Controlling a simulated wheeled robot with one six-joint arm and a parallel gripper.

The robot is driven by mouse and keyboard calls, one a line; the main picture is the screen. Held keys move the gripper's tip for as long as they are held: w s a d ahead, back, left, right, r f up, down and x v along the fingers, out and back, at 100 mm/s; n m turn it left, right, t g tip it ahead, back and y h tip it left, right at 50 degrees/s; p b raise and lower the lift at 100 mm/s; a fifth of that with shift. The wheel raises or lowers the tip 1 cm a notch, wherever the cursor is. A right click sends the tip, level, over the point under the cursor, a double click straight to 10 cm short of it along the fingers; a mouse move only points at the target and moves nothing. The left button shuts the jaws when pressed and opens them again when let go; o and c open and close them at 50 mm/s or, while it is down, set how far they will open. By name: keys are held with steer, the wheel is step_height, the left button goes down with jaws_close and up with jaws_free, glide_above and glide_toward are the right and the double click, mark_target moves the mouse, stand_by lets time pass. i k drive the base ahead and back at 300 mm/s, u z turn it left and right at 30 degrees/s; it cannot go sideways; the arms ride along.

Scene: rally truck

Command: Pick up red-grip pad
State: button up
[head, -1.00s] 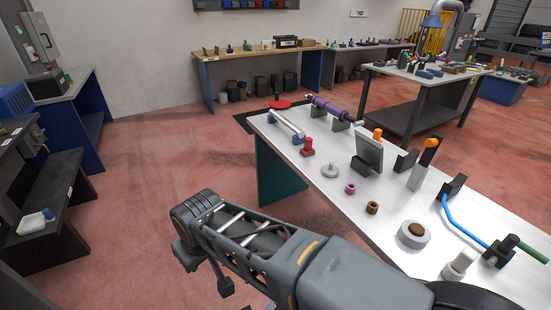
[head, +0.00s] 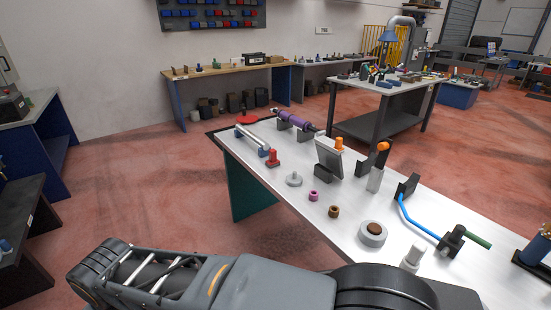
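A small red piece with a knob-like top (head: 272,158) stands upright on the pale workbench (head: 262,172), near its left edge. It looks most like the red-grip pad, though at this size I cannot be sure. My arm crosses the bottom of the head view, apart from the red piece. My gripper is not in view, so I cannot see its fingers or whether it holds anything.
Beside the red piece are a silver bar (head: 252,140), a grey knobbed disc (head: 294,180) and a purple roller (head: 296,121). Red floor left of the bench is clear.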

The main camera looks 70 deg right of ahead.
mark_target(273, 161)
steer(key=z, duration=0.5)
steer(key=i, duration=2.1)
steer(key=z, duration=1.4)
steer(key=i, duration=1.1)
steer(key=z, duration=1.7)
steer(key=i, duration=0.4)
steer(key=z, duration=0.3)
